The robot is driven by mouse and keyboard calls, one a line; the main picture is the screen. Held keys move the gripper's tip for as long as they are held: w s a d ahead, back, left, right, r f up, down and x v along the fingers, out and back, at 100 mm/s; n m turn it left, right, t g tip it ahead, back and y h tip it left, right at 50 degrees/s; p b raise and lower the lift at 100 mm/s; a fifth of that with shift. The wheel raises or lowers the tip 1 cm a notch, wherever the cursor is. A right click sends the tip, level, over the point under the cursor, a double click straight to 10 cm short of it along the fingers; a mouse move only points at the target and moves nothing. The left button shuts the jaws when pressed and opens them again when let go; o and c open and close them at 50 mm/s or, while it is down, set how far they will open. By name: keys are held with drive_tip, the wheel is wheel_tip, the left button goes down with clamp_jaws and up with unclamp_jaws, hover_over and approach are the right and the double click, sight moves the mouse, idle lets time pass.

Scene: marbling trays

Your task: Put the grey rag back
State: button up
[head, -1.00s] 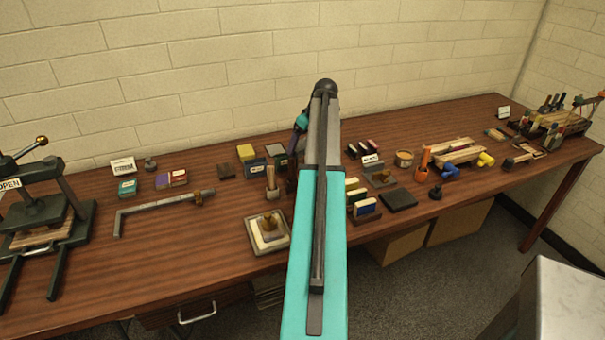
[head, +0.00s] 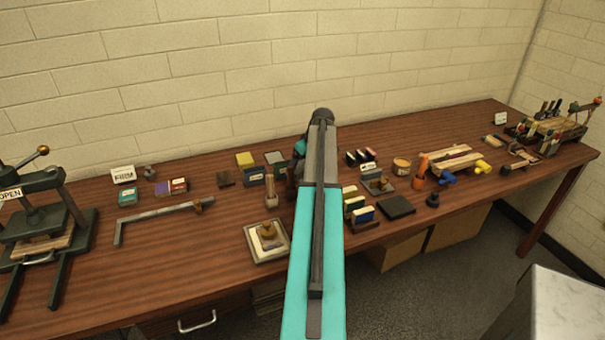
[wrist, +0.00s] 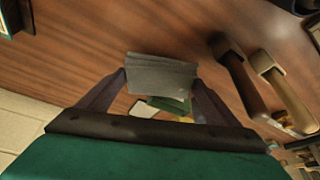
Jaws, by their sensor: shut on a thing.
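In the wrist view, the grey rag (wrist: 160,75) is a flat grey piece held between the two fingers of my gripper (wrist: 159,80). The fingers press on its left and right ends. Brown wooden tabletop shows behind it. In the head view my own arm hides the gripper and the rag. No place marked for the rag can be made out.
A green flat piece (wrist: 168,103) and a white piece (wrist: 145,109) lie just below the rag in the wrist view. Two long-handled tools (wrist: 240,80) lie at right. In the head view, the workbench (head: 170,245) has bare wood at front left; a framed tray (head: 267,254) stands left of my arm.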

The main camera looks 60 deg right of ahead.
drive_tip(key=shift+f+p, duration=0.6)
drive_tip(key=shift+f, duration=1.25)
drive_tip(key=shift+f, duration=0.2)
drive_tip(key=o, duration=1)
drive_tip(key=shift+r, duration=0.15)
drive_tip(key=shift+r, duration=0.15)
drive_tip(key=b+v, duration=0.3)
drive_tip(key=v, duration=0.8)
drive_tip(key=shift+r, duration=0.4)
drive_tip(key=shift+s+r, duration=0.1)
drive_tip(key=shift+s, duration=0.05)
